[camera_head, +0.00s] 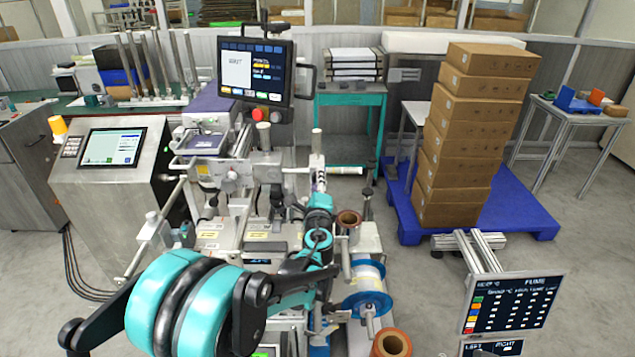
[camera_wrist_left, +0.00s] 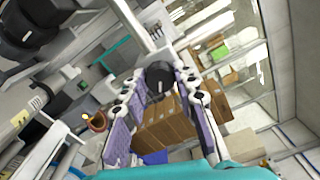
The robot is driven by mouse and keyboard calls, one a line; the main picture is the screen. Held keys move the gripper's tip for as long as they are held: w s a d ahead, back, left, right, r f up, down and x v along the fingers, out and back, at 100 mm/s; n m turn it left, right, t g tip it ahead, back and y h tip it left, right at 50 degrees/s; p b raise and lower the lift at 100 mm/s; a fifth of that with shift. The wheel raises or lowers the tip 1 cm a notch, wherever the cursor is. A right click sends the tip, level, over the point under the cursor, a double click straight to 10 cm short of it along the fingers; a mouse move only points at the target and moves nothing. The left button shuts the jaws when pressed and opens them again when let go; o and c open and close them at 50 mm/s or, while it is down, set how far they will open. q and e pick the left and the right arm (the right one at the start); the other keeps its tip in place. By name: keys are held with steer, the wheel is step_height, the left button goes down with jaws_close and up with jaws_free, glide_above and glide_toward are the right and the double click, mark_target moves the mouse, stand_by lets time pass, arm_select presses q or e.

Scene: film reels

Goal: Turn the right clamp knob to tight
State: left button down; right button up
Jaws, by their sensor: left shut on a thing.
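A black round clamp knob with a pale pointer mark shows in the left wrist view (camera_wrist_left: 160,76). My left gripper (camera_wrist_left: 158,88) has its two purple-padded fingers on either side of this knob and is shut on it. In the head view my left gripper (camera_head: 320,182) is small, at the end of the teal arm over the middle of the machine. There the arm and fingers hide the knob, and I cannot read its setting. My right gripper is in neither view.
A blue-flanged film reel (camera_head: 368,290) and brown cores (camera_head: 391,343) sit right of my left arm. A monitor (camera_head: 255,72) stands behind the machine. A dark film panel (camera_head: 510,302) is at the lower right. Stacked cartons (camera_head: 465,130) stand on a blue pallet (camera_head: 517,212).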

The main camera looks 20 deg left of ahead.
arm_select(q)
steer(key=c, duration=1.2)
jaws_free()
steer(key=v, duration=1.2)
